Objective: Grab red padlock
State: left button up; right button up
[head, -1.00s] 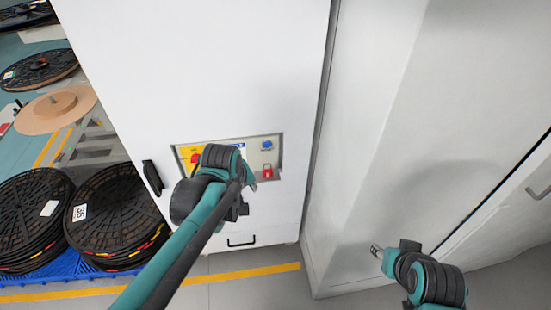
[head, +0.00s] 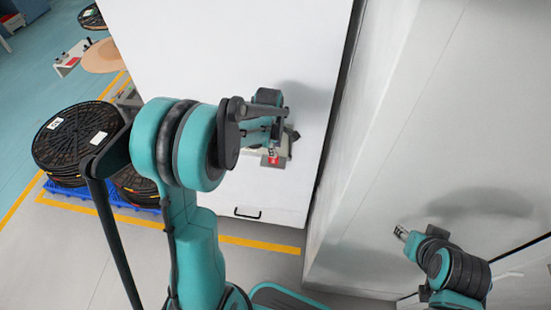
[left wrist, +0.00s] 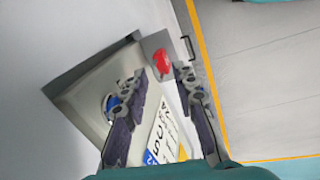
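The red padlock (left wrist: 162,62) shows in the left wrist view on a metal panel (left wrist: 85,85) set into a white cabinet. It lies just beyond the tips of my left gripper (left wrist: 160,72), between the two spread fingers. The fingers are open and no grip on the padlock shows. In the head view the padlock (head: 271,160) is a small red patch below my left wrist, and the arm hides most of the panel. My right gripper (head: 402,232) is at the lower right, in front of a white cabinet, and too small to read.
A blue knob (left wrist: 112,103) and a lettered plate (left wrist: 160,140) are on the panel near the left fingers. A black handle (head: 247,213) is low on the white cabinet (head: 230,60). Black reels (head: 75,135) stand on a blue pallet at the left.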

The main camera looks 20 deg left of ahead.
pick_arm(q)
jog(key=f+b, duration=0.1)
jog(key=f, duration=0.1)
jog(key=w+f, duration=0.1)
jog(key=f, duration=0.1)
jog(key=f+b, duration=0.1)
jog(key=f, duration=0.1)
jog(key=shift+w+a+f+b, duration=0.1)
jog(key=shift+w+f+b, duration=0.1)
jog(key=shift+w+b, duration=0.1)
jog(key=shift+r, duration=0.1)
jog(key=shift+c, duration=0.9)
grip_shut()
